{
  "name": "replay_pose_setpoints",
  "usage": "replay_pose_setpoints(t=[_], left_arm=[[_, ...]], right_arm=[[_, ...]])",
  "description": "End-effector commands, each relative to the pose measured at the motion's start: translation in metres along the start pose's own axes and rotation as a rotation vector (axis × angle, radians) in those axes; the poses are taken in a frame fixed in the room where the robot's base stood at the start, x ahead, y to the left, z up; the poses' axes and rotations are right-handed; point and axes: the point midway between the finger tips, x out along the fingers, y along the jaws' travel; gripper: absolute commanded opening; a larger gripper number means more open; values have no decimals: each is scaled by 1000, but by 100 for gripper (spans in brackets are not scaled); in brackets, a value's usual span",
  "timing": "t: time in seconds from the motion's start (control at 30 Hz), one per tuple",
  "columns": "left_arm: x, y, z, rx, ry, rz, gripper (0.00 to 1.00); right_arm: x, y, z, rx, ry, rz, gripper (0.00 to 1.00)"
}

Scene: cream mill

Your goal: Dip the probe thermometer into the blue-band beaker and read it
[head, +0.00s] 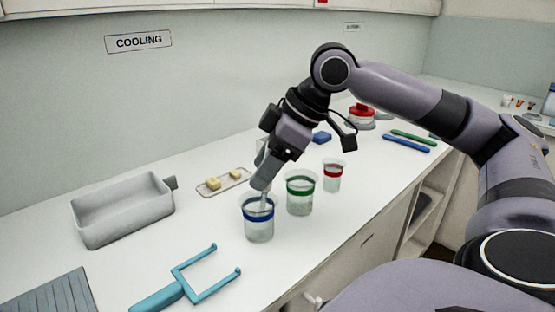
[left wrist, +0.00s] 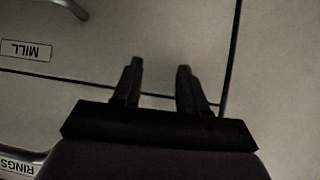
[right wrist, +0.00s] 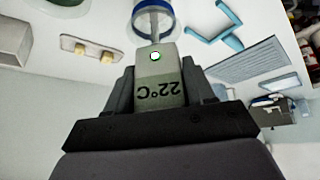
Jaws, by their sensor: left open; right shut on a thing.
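The blue-band beaker (head: 259,226) stands on the white counter, in front of the green-band beaker (head: 300,198) and the red-band beaker (head: 333,178). My right gripper (head: 264,178) is above the blue-band beaker, shut on the probe thermometer (right wrist: 158,75). Its display reads 22°C, upside down in the right wrist view, with a small round light at its probe end. The thin probe points down into the blue-band beaker, also in the right wrist view (right wrist: 140,28). Whether its tip touches the liquid I cannot tell. My left gripper (left wrist: 157,80) is open and empty, before pale cabinet fronts.
A grey bin (head: 123,214) and a small tray (head: 222,184) with yellowish blocks are at the left. A blue two-pronged tool (head: 190,283) lies at the front near a grey ribbed mat (head: 50,293). Blue and green sticks (head: 407,145) lie farther back.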

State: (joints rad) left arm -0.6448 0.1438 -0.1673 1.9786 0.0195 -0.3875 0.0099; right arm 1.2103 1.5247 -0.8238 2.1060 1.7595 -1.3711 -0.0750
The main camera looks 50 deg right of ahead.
Motion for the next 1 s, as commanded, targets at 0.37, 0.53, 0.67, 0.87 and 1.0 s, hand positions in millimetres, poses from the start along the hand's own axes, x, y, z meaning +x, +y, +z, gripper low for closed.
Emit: replay_pose_setpoints(t=[0.37, 0.53, 0.67, 0.87, 1.0], left_arm=[[-8, -5, -2, 12, -4, -14, 43], [-16, -5, -13, 11, -2, -14, 43], [-21, -4, -21, 10, 0, -14, 43], [-29, -4, -33, 9, 1, -13, 43], [-35, -3, -41, 9, 1, -12, 43]], right_arm=[[-14, 1, -8, 0, 0, 0, 26], [-23, 1, -13, 0, -1, 0, 26], [-30, 1, -18, 0, 0, 0, 26], [-41, 2, -24, 0, 0, 1, 26], [-48, 2, -29, 0, 0, 0, 26]])
